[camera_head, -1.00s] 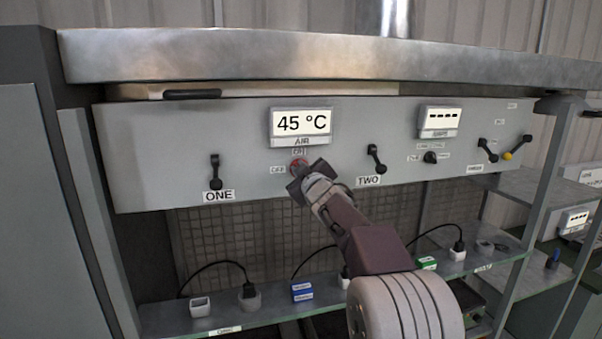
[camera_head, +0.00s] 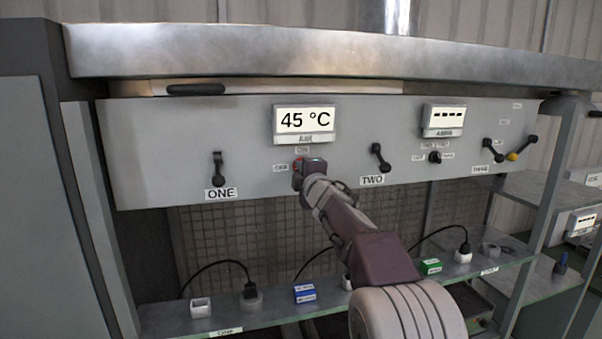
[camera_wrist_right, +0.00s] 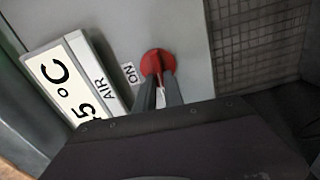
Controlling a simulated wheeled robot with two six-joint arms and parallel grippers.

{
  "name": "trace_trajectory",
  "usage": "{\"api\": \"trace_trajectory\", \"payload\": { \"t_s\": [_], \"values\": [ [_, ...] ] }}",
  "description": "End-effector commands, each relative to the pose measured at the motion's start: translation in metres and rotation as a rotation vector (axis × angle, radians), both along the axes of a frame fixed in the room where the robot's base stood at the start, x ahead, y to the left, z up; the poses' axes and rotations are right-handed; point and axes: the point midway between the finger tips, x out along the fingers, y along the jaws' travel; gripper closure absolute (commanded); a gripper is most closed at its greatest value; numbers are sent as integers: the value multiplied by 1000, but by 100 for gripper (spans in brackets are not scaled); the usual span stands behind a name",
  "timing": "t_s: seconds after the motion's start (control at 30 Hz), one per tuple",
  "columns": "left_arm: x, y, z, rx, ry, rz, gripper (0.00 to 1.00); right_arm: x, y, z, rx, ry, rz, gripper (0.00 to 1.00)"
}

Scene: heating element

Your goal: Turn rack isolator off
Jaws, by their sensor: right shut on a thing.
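A red rotary knob, the isolator (camera_head: 298,163), is on the grey panel (camera_head: 250,160) under the AIR display, between ON and OFF labels. It also shows as a round red disc in the right wrist view (camera_wrist_right: 152,60). My right gripper (camera_head: 303,174) is at the knob and hides most of it in the head view. In the right wrist view its two narrow fingers (camera_wrist_right: 159,88) are close together on the knob, next to the ON label (camera_wrist_right: 130,73). The knob's pointing direction is hidden. My left gripper is not in view.
The AIR display (camera_head: 305,121) reads 45 °C. Black levers ONE (camera_head: 218,169) and TWO (camera_head: 380,157) flank the knob. A small black knob (camera_head: 435,157) sits under the right display. Below, a glass shelf (camera_head: 385,288) carries plugs and small boxes.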

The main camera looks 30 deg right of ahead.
Motion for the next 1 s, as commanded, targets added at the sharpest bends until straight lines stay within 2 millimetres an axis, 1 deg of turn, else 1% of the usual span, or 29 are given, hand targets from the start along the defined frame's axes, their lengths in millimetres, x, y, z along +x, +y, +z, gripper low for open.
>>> {"api": "trace_trajectory", "payload": {
  "t_s": [0.03,0.3,0.77,0.8,0.87,0.9,1.0],
  "values": [
    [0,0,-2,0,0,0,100,0,-1,-4,-16,10,-3,100],
    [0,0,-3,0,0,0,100,0,-1,-4,-82,25,-3,100],
    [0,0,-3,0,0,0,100,0,-1,-4,-95,28,-2,100],
    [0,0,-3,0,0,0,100,0,-1,-4,-95,28,-2,85],
    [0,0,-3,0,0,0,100,0,-1,-4,-94,27,-2,68],
    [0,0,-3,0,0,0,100,0,-1,-3,-94,27,-2,65],
    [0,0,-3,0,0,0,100,0,0,-3,-95,25,-1,65]
  ]
}}
